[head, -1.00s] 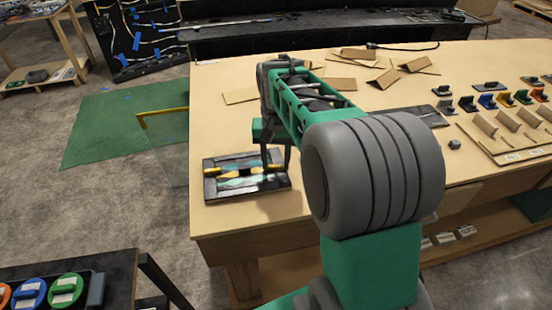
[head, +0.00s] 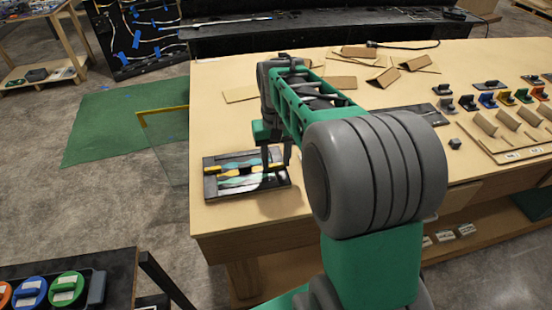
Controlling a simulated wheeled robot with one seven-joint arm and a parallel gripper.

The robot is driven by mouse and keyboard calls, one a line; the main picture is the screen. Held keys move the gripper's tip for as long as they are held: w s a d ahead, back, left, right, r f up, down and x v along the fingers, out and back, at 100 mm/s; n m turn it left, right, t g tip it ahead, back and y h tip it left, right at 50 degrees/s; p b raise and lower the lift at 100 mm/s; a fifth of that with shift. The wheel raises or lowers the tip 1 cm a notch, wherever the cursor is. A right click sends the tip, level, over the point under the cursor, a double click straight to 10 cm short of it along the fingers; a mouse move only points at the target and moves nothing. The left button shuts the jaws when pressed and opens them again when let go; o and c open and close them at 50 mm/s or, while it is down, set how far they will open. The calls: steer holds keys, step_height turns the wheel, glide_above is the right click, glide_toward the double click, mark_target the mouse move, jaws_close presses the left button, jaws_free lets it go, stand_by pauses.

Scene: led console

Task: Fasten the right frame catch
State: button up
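A dark rectangular frame (head: 210,190) lies flat near the left front corner of the wooden table in the head view. Teal, white and yellow shapes show inside it. A yellow catch (head: 212,170) sits on its left side. The right catch shows as a small yellow patch (head: 277,168) at the right side, partly covered by my gripper. My gripper (head: 276,164) points down over the right part of the frame. Its two dark fingers look apart, one on each side of the yellow patch. Contact with the catch cannot be made out, nor whether the catch is fastened.
The wooden table (head: 225,125) is clear around the frame. Cardboard pieces (head: 385,77) lie farther back. Several coloured parts (head: 487,101) and a cardboard rack stand at the right. A clear panel with a yellow top edge (head: 163,110) stands by the table's left edge.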

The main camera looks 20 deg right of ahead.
mark_target(276, 165)
steer(key=o, duration=0.5)
steer(key=shift+c, duration=0.2)
steer(key=shift+r, duration=0.1)
step_height(276, 165, up, 8)
steer(key=shift+f+b, duration=0.15)
steer(key=shift+b, duration=0.2)
steer(key=s+a+f+t, duration=0.1)
steer(key=s+a+f, duration=0.1)
steer(key=s+a, duration=0.1)
steer(key=s+a+f+n+t, duration=0.1)
steer(key=s+a+f, duration=0.1)
steer(key=s, duration=0.3)
steer(key=s+a+f+n+t, duration=0.1)
steer(key=s+a+f, duration=0.2)
steer(key=s, duration=0.1)
steer(key=shift+s+a+f+t, duration=0.1)
steer(key=shift+a+f+t, duration=0.2)
